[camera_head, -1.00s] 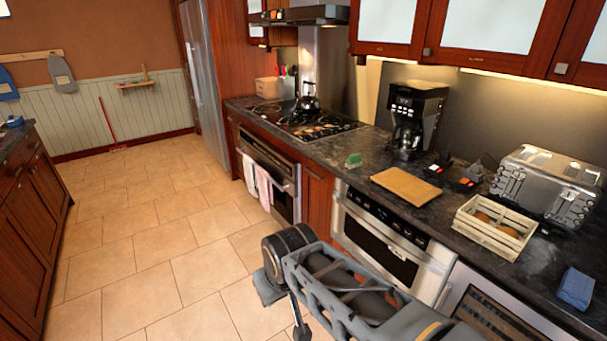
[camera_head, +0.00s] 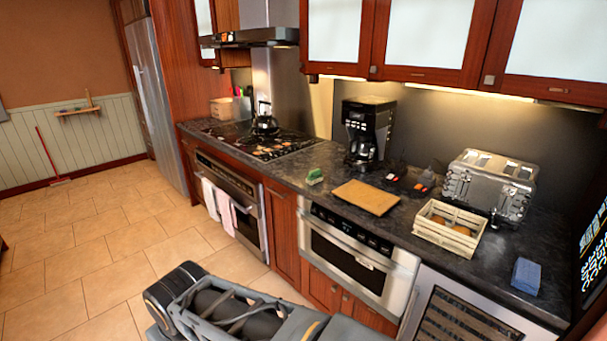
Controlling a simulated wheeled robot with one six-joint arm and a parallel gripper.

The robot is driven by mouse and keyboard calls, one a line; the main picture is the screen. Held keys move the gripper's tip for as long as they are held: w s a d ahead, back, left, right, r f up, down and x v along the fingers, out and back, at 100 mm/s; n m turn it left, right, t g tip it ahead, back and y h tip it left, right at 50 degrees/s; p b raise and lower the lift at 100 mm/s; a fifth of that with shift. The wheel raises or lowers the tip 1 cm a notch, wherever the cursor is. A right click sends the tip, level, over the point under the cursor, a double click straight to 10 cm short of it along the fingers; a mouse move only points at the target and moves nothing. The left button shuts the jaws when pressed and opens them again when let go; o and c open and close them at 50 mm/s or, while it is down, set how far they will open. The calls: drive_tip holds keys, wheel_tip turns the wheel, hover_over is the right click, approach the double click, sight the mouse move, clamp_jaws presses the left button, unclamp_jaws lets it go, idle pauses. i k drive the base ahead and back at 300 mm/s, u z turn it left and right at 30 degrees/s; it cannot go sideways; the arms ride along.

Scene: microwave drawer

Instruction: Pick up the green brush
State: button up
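A small green brush (camera_head: 315,176) lies on the dark counter (camera_head: 290,172), between the stove and a wooden cutting board. It is small in the picture, so its bristles and handle are hard to tell apart. My arm shows at the bottom of the view, in front of the lower cabinets and well short of the counter. The fingers of my gripper do not show in the picture. Nothing lies on top of the brush.
The cutting board (camera_head: 366,196) lies right of the brush. A coffee maker (camera_head: 368,132) stands behind it. Farther right are a wooden crate (camera_head: 447,228), a toaster (camera_head: 489,184) and a blue sponge-like block (camera_head: 526,276). The tiled floor (camera_head: 95,255) at left is clear.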

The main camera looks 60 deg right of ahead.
sight(315, 176)
drive_tip(key=z, duration=0.2)
drive_tip(key=i, duration=1.9)
drive_tip(key=z, duration=1.2)
drive_tip(key=i, duration=1.05)
drive_tip(key=z, duration=1.45)
drive_tip(key=i, duration=0.4)
drive_tip(key=z, duration=0.3)
